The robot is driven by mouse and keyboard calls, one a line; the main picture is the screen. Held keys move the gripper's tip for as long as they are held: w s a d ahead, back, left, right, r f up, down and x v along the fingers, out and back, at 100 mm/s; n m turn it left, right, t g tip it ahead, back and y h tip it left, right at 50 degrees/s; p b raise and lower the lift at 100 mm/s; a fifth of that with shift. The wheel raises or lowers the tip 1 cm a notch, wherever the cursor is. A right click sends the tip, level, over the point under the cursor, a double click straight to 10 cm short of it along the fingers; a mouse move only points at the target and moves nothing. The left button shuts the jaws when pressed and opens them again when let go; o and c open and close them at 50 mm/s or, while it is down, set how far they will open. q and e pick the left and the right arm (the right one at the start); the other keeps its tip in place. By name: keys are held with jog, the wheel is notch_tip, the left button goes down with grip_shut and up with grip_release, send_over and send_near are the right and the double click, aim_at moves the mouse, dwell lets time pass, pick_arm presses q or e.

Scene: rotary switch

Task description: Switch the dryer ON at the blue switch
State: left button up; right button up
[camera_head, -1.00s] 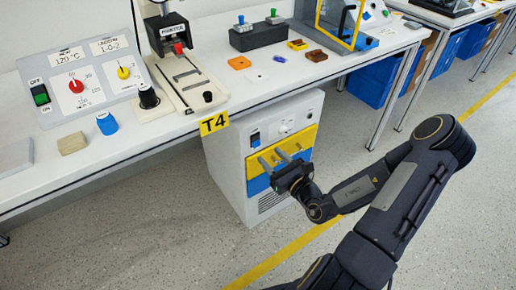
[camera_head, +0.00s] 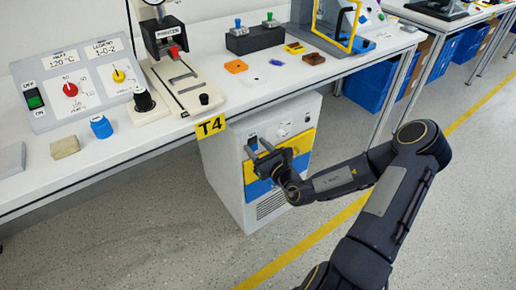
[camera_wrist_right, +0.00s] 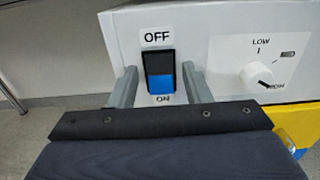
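The dryer (camera_head: 228,185) is a white cabinet with yellow and blue fronts, standing under the table. Its rocker switch (camera_wrist_right: 160,73) has a black upper half and a blue lower half, with OFF above and ON below. Which half is pressed in I cannot tell. In the head view the switch (camera_head: 252,144) is partly covered by my fingers. My right gripper (camera_head: 261,150) is in front of the panel. In the right wrist view its fingers (camera_wrist_right: 161,87) are spread apart, one on each side of the switch, with nothing between them. Contact cannot be told. My left gripper is not in view.
A white knob (camera_wrist_right: 257,76) marked LOW sits right of the switch. The table edge with the T4 label (camera_head: 211,127) is just above the dryer. On the table is a control box (camera_head: 38,122) with a green switch. Floor in front is clear.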

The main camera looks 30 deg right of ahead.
jog(key=c, duration=0.8)
jog(key=shift+f+t+b, duration=0.4)
jog(key=shift+t, duration=0.4)
jog(key=shift+c, duration=0.2)
jog(key=shift+t+y, duration=0.3)
jog(key=shift+t, duration=0.6)
jog(key=o, duration=1)
jog(key=shift+s, duration=0.15)
jog(key=v, duration=0.7)
jog(key=shift+s+f+p, duration=0.1)
jog(key=shift+s+p, duration=0.2)
jog(key=shift+p, duration=0.05)
